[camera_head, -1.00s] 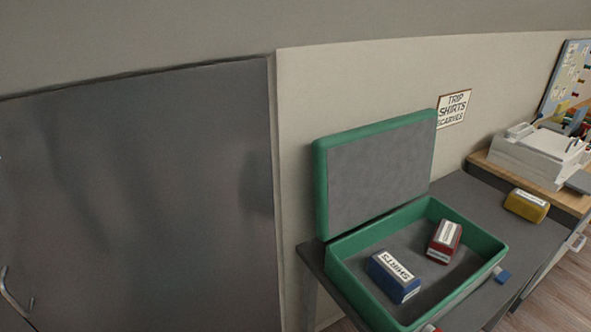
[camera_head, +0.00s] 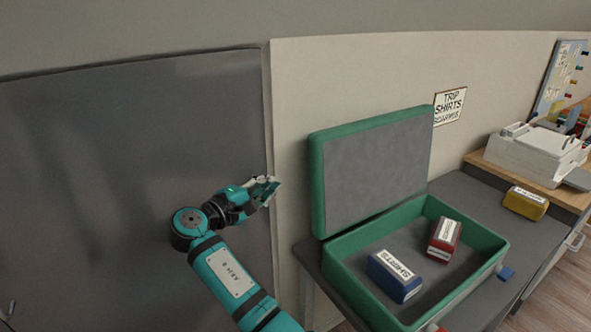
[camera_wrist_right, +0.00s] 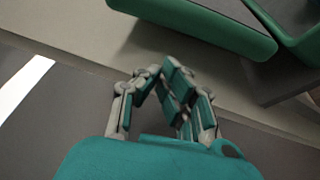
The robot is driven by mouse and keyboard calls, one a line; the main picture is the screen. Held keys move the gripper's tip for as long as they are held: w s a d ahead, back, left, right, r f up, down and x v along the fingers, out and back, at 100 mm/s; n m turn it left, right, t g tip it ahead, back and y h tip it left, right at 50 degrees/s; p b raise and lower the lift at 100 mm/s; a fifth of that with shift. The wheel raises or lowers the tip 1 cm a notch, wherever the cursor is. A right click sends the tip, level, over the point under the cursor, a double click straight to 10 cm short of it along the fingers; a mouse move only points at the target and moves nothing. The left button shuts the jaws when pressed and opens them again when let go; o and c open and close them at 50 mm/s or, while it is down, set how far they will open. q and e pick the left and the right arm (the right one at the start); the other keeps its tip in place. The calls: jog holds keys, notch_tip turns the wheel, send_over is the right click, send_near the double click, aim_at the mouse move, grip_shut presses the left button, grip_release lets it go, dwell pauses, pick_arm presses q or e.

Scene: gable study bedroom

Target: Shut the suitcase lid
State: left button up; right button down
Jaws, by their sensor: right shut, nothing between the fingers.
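The green suitcase (camera_head: 340,262) stands open on a dark table. Its lid (camera_head: 372,170) is raised, tilted back near the wall, with a grey lining. Inside the base lie a blue bundle labelled SHIRTS (camera_head: 394,276) and a red bundle with a white label (camera_head: 444,240). My right gripper (camera_head: 270,186) is shut and empty, in front of the grey panel, to the left of the lid and apart from it. In the right wrist view its fingers (camera_wrist_right: 180,85) are together, with the green suitcase edge (camera_wrist_right: 215,28) beyond them. My left gripper is not in view.
The dark table (camera_head: 470,195) also holds a yellow labelled bundle (camera_head: 525,203) at right. A white printer-like box (camera_head: 535,152) stands on the wooden desk beyond. A sign (camera_head: 449,105) hangs on the wall behind the lid. A large grey panel (camera_head: 110,200) fills the left.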

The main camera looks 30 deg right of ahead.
jog(key=shift+m, duration=0.3)
jog(key=x, duration=0.3)
jog(key=r+b+x, duration=0.1)
jog(key=x, duration=0.2)
jog(key=b+x, duration=0.1)
jog(key=x, duration=0.3)
jog(key=shift+s+d+r, duration=0.1)
jog(key=shift+s+r, duration=0.2)
jog(key=shift+r, duration=0.05)
jog(key=shift+s, duration=0.1)
